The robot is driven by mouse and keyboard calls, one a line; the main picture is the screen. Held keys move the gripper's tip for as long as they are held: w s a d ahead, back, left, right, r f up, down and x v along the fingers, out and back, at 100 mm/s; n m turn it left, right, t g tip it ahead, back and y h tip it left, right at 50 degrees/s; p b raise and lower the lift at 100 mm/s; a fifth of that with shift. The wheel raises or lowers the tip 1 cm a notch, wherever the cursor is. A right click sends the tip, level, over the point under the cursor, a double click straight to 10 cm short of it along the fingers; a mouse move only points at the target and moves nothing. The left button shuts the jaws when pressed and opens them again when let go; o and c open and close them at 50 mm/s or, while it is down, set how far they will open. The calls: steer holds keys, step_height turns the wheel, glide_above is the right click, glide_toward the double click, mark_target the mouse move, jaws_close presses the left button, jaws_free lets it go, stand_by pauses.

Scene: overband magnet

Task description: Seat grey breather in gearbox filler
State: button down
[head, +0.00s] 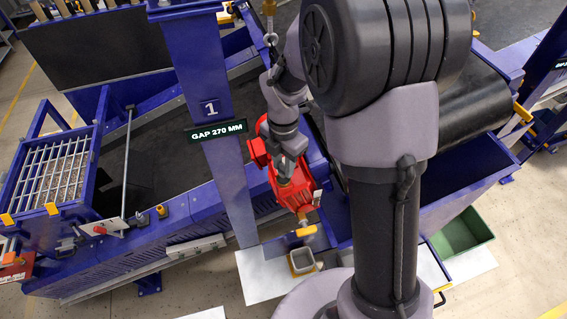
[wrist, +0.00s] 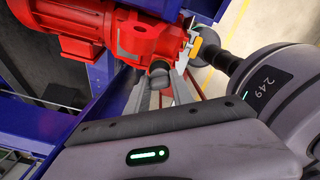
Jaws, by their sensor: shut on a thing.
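The red gearbox (head: 290,192) hangs on the blue frame near the middle of the head view, and it fills the top middle of the wrist view (wrist: 148,38). Its red motor (wrist: 55,28) lies to the left. My gripper (head: 285,172) is over the gearbox's upper face. In the wrist view my gripper (wrist: 161,84) is shut on a small grey, dark-topped cylinder, seemingly the grey breather (wrist: 159,72), close in front of the gearbox. I cannot tell whether it touches the gearbox. The filler opening cannot be made out; the breather's lower end is hidden.
A blue post (head: 222,170) with a "GAP 270 MM" sign (head: 216,131) stands left of my arm. A green bin (head: 462,233) is at right. The black belt (head: 165,155) runs behind.

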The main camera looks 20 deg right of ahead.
mark_target(283, 164)
steer(key=shift+f, duration=0.15)
steer(key=shift+f+b, duration=0.35)
steer(key=shift+f+b, duration=0.7)
steer(key=shift+f, duration=0.25)
steer(key=c, duration=1)
jaws_free()
steer(key=shift+r, duration=0.1)
steer(key=shift+c, duration=0.2)
step_height(283, 164, up, 12)
